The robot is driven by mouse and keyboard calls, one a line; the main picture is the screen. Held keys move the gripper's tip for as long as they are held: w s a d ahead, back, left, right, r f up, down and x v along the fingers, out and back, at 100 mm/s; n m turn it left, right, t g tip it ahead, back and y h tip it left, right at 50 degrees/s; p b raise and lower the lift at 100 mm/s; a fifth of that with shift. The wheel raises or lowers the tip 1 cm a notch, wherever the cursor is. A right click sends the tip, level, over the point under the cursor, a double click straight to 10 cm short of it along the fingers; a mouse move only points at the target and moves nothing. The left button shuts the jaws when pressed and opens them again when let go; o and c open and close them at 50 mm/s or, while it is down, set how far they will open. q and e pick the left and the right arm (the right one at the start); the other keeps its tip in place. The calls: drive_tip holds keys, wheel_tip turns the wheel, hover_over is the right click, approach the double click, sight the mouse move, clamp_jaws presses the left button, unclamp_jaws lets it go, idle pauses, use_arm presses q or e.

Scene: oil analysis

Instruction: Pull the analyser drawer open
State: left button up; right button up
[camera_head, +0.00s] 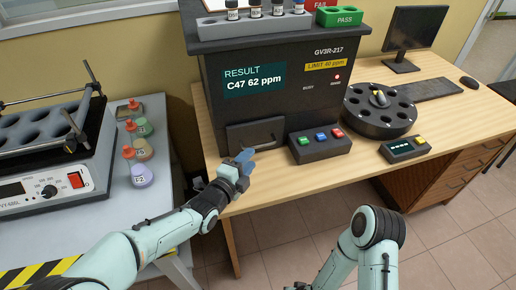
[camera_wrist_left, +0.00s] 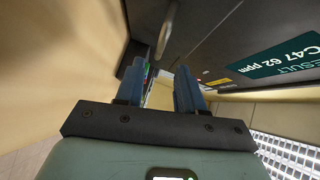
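The analyser (camera_head: 285,80) is a dark box on the wooden table, its screen reading "RESULT C47 62 ppm". Its drawer (camera_head: 247,131) sits low on the left of the front and looks shut, with a bar handle (camera_head: 268,147) across it. My left gripper (camera_head: 243,156) is just in front of the handle's left end, its blue fingers pointing toward it. In the left wrist view the two fingers (camera_wrist_left: 158,88) stand apart with a gap between them, and a rounded grey bar (camera_wrist_left: 165,38) lies beyond their tips. I cannot tell whether they touch it. My right arm shows, but its gripper is out of view.
A button box (camera_head: 320,147) stands right of the drawer. A round carousel (camera_head: 380,112) and a small display device (camera_head: 405,149) are farther right. A shaker (camera_head: 50,150) and several flasks (camera_head: 143,175) stand on the left bench. A vial rack (camera_head: 255,22) tops the analyser.

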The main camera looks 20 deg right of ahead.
sight(260, 147)
use_arm(q)
drive_tip(key=x, duration=0.7)
drive_tip(key=shift+a+b, duration=0.1)
drive_tip(key=shift+b, duration=0.2)
clamp_jaws()
